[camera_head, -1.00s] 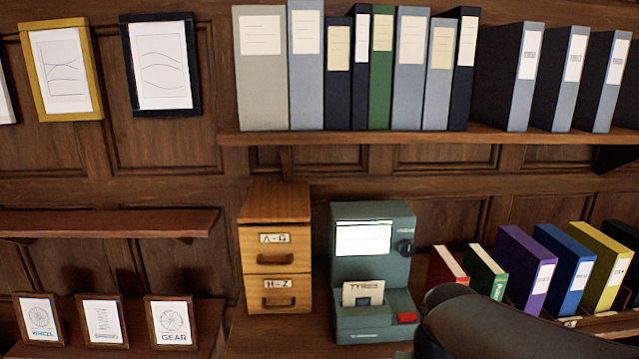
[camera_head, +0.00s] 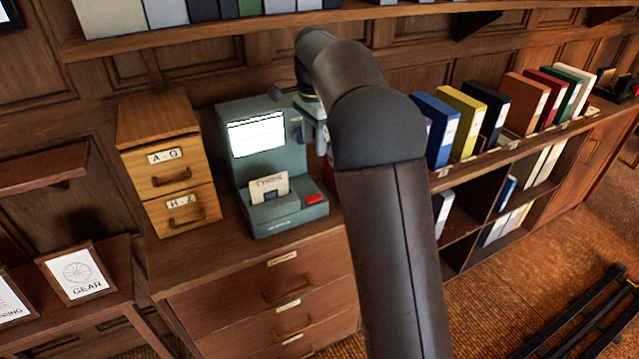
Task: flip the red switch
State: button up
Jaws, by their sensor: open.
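The red switch (camera_head: 314,199) is a small red rocker at the front right of a grey-green desk machine (camera_head: 287,216). The machine has a lit white screen (camera_head: 256,135) and a card (camera_head: 269,187) standing in its front slot. My gripper (camera_head: 318,148) is beside the machine's upper right side, above and apart from the switch. It is open, and I see nothing between its fingers. My arm partly hides the gripper and the machine's right side.
A wooden two-drawer box (camera_head: 168,160) stands left of the machine on the cabinet (camera_head: 225,262). Coloured binders (camera_head: 467,120) stand to the right, past my arm. A shelf (camera_head: 200,35) runs above. The cabinet top in front of the machine is clear.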

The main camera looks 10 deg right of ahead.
aim_at(314, 198)
jog(key=shift+m, duration=0.5)
jog(key=f, duration=0.5)
jog(key=w+f+p, duration=0.1)
jog(key=f, duration=0.5)
jog(key=f+p, duration=0.1)
jog(key=f, duration=0.5)
jog(key=shift+w+f, duration=0.2)
jog(key=shift+w, duration=0.1)
